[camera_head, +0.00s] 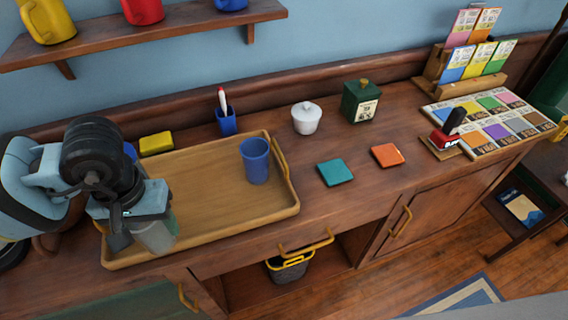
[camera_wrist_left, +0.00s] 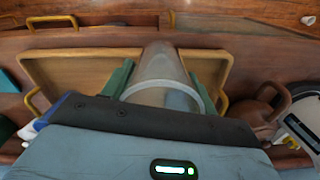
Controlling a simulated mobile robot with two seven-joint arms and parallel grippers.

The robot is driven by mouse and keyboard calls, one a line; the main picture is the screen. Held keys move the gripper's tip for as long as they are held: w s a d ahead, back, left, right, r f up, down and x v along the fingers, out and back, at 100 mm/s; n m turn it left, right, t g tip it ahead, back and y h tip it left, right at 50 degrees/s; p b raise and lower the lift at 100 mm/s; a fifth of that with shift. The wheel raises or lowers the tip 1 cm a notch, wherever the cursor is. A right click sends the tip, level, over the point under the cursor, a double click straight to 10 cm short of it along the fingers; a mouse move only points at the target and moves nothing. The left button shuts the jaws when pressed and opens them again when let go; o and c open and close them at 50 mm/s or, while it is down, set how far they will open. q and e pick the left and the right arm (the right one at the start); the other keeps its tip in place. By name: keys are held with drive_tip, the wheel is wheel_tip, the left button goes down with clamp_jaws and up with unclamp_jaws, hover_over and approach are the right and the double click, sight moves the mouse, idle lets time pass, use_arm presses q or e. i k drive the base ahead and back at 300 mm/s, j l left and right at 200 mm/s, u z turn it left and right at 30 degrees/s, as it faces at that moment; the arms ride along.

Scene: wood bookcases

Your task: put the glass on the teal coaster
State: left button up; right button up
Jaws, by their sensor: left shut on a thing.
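The glass (camera_head: 158,238) is clear and greyish, at the left end of the wooden tray (camera_head: 222,222). My left gripper (camera_head: 150,222) is shut on it. In the left wrist view the glass (camera_wrist_left: 164,78) stands between the two greenish fingers (camera_wrist_left: 163,85) of my left gripper. I cannot tell whether its base touches the tray. The teal coaster (camera_head: 336,172) lies flat and bare on the wood top, right of the tray. My right gripper is not in view.
A blue cup (camera_head: 255,160) stands on the tray's right part, between glass and teal coaster. An orange coaster (camera_head: 387,155) lies right of the teal one. A white lidded pot (camera_head: 306,118) and a green canister (camera_head: 361,102) stand behind. A yellow sponge-like block (camera_head: 156,143) lies behind the tray.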

sight(335, 169)
drive_tip(key=l+z, duration=0.45)
drive_tip(key=z, duration=0.3)
drive_tip(key=i+l+z, duration=0.15)
drive_tip(key=z, duration=0.2)
